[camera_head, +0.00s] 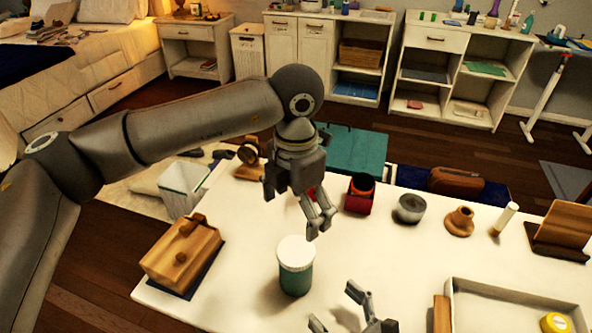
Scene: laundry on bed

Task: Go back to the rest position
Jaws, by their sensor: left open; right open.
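My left gripper (297,211) hangs over the white table, with its arm reaching in from the left. Its fingers are apart and hold nothing. It is behind and above a green jar with a white lid (295,267), apart from it as far as I can tell. My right gripper (334,306) shows only in part at the bottom edge, low over the front of the table. Its fingers are spread with nothing between them. The rest of my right arm is out of view.
On the white table (243,243) stand a wooden box (182,254), a red container (360,194), a grey round container (409,208), a wooden holder (460,221) and a white tray (504,297). A teal surface (355,152) lies behind. The table's middle right is clear.

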